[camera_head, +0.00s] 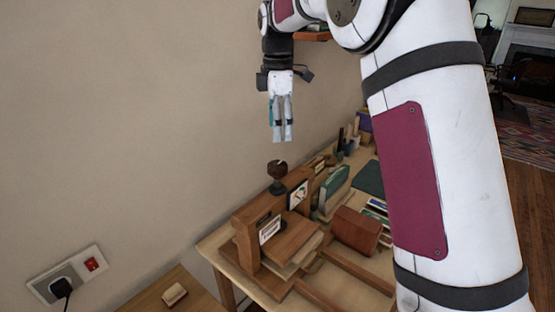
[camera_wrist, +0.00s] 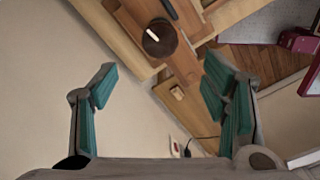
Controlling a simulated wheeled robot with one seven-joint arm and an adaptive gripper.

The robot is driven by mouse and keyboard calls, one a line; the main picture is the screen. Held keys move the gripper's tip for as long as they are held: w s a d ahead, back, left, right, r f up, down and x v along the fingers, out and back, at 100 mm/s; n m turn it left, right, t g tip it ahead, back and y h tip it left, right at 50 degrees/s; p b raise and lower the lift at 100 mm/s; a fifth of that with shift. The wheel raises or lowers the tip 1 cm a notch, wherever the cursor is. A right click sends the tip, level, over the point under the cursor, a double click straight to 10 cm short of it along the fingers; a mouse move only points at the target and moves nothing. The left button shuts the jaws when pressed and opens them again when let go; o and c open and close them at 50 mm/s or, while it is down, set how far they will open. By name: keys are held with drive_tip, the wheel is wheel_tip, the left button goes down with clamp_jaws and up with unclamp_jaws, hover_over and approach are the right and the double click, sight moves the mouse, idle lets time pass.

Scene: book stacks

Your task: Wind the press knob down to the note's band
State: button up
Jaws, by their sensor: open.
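The dark brown press knob (camera_head: 277,168) stands on a dark stem on top of the wooden press (camera_head: 245,222). In the wrist view the knob (camera_wrist: 158,44) shows from above as a round disc with a white mark. One white card (camera_head: 298,195) with a coloured picture and another white card (camera_head: 270,230) stand upright on the front of the press; I cannot tell which is the note, and no band is readable. My gripper (camera_head: 283,139) points down, open and empty, above the knob and apart from it. Its teal fingers (camera_wrist: 157,76) are spread wide in the wrist view.
The press stands on a wooden table (camera_head: 217,245) near the wall. A brown block (camera_head: 355,230), green books (camera_head: 334,188) and other items crowd the table beyond it. A small block (camera_head: 174,294) lies on a lower surface. A wall socket (camera_head: 66,277) is at left.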

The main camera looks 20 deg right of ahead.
sight(278, 165)
wheel_tip(278, 165, down, 11)
drive_tip(key=shift+f+p, duration=0.1)
drive_tip(key=shift+p, duration=0.9)
drive_tip(key=c, duration=1.2)
